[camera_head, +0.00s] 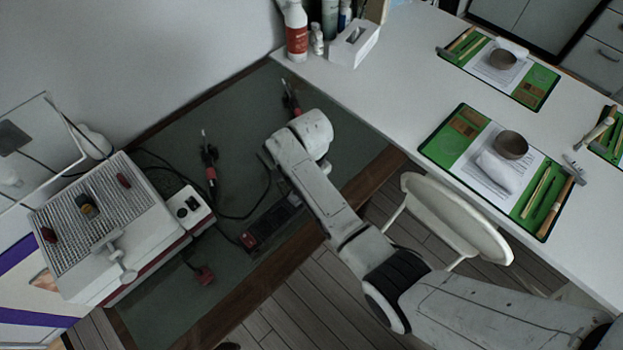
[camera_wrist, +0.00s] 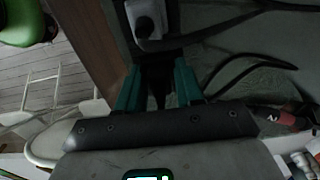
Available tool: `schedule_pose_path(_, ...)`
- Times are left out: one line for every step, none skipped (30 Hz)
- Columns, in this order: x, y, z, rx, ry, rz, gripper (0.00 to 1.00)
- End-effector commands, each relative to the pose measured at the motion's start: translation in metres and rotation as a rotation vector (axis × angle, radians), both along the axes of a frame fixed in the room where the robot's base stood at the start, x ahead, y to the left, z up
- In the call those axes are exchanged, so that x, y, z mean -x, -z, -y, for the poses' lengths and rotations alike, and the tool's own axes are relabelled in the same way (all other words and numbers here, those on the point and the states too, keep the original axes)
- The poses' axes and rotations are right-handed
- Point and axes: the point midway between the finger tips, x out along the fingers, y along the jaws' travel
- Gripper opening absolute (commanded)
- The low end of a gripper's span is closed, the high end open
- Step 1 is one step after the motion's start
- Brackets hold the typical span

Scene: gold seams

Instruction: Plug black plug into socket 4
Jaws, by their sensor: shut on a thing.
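In the wrist view my gripper (camera_wrist: 158,72) has its teal fingers closed on a dark thing, the black plug (camera_wrist: 157,88), of which little shows. A pale grey socket block (camera_wrist: 147,14) with a dark round spot lies just beyond the fingertips; I cannot tell whether the plug touches it. In the head view a dark power strip (camera_head: 272,222) lies on the green mat, with a red plug (camera_head: 250,240) at its near left end. My arm hides its far end, my gripper and the black plug there. Socket numbers are not readable.
Black cables (camera_wrist: 245,70) run beside the fingers. Red-handled tools (camera_head: 210,165) lie on the green mat (camera_head: 170,150). A white ribbed machine (camera_head: 100,215) stands at left. A white stool (camera_head: 455,215) and table (camera_head: 390,85) with green trays are at right.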

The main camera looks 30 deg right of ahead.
Motion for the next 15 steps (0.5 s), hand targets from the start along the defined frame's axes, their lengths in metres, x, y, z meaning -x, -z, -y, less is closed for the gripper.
schedule_pose_path(0.0078,0.0197,0.0000,-0.009,0.002,-0.011,0.05)
schedule_pose_path(0.0078,0.0198,0.0000,-0.009,0.002,-0.011,0.39)
schedule_pose_path(0.0080,0.0199,0.0000,-0.010,0.002,-0.012,0.43)
schedule_pose_path(0.0080,0.0200,0.0000,-0.010,0.002,-0.012,0.46)
schedule_pose_path(0.0080,0.0200,0.0001,-0.010,0.002,-0.012,0.49)
schedule_pose_path(0.0081,0.0200,0.0002,-0.010,0.002,-0.012,0.52)
schedule_pose_path(0.0080,0.0200,0.0003,-0.010,0.002,-0.013,0.55)
schedule_pose_path(0.0081,0.0200,0.0004,-0.010,0.002,-0.013,0.58)
schedule_pose_path(0.0081,0.0200,0.0005,-0.010,0.003,-0.013,0.62)
schedule_pose_path(0.0082,0.0200,0.0006,-0.010,0.003,-0.013,0.65)
schedule_pose_path(0.0082,0.0200,0.0006,-0.010,0.003,-0.013,0.66)
schedule_pose_path(0.0082,0.0199,0.0008,-0.010,0.003,-0.013,0.66)
schedule_pose_path(0.0082,0.0199,0.0008,-0.010,0.003,-0.013,0.66)
schedule_pose_path(0.0082,0.0198,0.0009,-0.010,0.003,-0.013,0.66)
schedule_pose_path(0.0082,0.0198,0.0010,-0.010,0.003,-0.013,0.66)
